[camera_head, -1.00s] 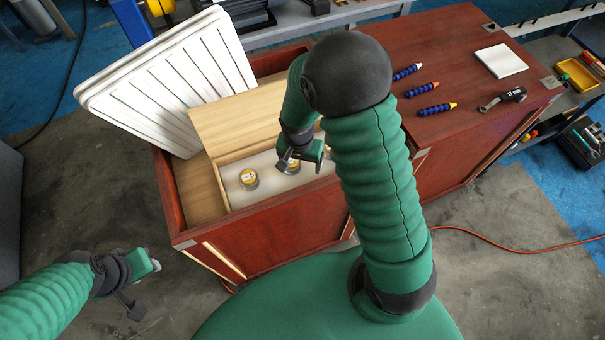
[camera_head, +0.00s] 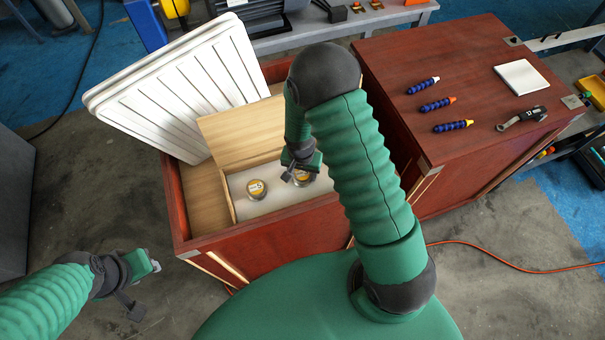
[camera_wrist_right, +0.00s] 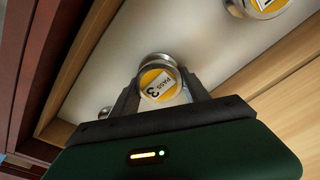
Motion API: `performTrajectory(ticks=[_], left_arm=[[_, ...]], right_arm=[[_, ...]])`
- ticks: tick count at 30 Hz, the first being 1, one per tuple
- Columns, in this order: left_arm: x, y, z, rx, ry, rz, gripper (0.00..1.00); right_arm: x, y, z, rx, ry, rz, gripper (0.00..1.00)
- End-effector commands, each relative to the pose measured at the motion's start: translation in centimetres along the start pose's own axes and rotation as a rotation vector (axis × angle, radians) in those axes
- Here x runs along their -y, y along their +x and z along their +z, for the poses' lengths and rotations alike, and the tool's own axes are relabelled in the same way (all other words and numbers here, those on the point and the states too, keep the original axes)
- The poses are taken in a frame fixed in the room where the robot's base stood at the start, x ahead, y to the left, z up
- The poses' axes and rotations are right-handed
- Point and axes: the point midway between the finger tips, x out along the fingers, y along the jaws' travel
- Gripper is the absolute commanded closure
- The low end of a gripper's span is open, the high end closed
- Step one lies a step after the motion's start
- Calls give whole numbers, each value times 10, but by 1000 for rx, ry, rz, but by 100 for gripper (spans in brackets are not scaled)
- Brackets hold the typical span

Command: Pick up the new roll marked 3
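Wooden box walls (camera_head: 232,208) surround the tray. A white ribbed lid (camera_head: 185,90) leans behind. Blue tools (camera_head: 437,104) lie on the red cabinet top.

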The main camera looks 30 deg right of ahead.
Motion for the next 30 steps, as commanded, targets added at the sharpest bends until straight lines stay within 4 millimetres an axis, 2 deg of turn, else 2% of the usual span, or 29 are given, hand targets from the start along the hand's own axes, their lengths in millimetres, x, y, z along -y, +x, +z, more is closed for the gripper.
performTrajectory(ticks=[1,11,20,23,26,30], left_arm=[[0,0,0,0,-1,0,64],[0,0,0,0,-1,0,64],[0,0,0,0,-1,0,64],[0,0,0,0,-1,0,64],[0,0,0,0,-1,0,64],[0,0,0,0,-1,0,64]], right_arm=[[0,0,1,0,-1,1,58],[0,0,0,0,-1,0,100],[0,-1,0,0,0,-1,100],[1,-7,-1,-2,0,-2,100],[2,-25,-4,-4,-1,-4,100],[2,-59,-7,-5,-1,-4,100]])
